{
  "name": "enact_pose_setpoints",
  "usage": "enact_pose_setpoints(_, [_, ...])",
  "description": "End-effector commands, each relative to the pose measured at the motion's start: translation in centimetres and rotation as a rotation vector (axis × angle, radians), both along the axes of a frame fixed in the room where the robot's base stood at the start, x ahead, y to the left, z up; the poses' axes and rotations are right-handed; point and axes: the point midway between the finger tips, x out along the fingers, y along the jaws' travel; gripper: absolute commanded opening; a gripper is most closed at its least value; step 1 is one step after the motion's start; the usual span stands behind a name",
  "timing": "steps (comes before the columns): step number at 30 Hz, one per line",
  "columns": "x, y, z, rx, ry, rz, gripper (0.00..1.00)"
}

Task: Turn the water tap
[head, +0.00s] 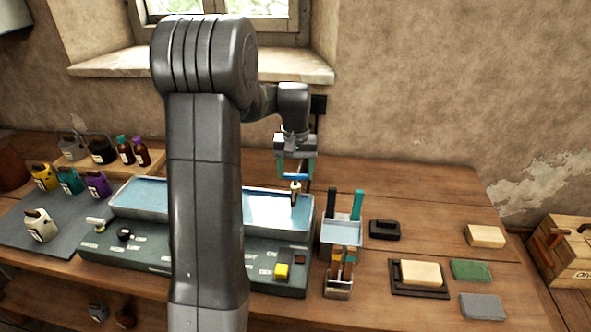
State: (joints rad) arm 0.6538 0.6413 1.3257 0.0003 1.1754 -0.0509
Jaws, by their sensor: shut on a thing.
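The water tap (295,190) stands at the back edge of the right-hand basin (262,214). It has a brass-coloured body and a small blue handle (296,177) on top. My gripper (294,175) points down over the tap, one finger on each side, and is shut on the blue handle. The spout hangs over the basin, which holds pale blue, shiny contents. My arm hides the middle of the sink unit and part of the left basin (142,190).
The panel in front of the basins carries a yellow button (282,271) and a black knob (124,234). A tool rack (341,232) stands close on the right. Coloured jugs (69,181) stand at left. Blocks (486,236) lie at right, with bare tabletop between them.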

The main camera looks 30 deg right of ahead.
Motion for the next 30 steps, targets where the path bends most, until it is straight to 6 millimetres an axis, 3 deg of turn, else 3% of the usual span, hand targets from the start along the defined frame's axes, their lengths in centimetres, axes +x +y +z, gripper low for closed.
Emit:
enact_pose_setpoints(9, [0.04,-0.06,0.13,-0.003,-0.002,-0.099,0.41])
enact_pose_setpoints(23, [0.06,-0.08,0.14,-0.003,-0.003,-0.114,0.41])
enact_pose_setpoints(24, [0.07,-0.08,0.14,-0.003,-0.003,-0.114,0.68])
enact_pose_setpoints(27, [0.05,-0.07,0.12,-0.003,-0.002,-0.113,0.85])
enact_pose_setpoints(30, [0.04,-0.05,0.09,-0.003,-0.002,-0.113,0.85])
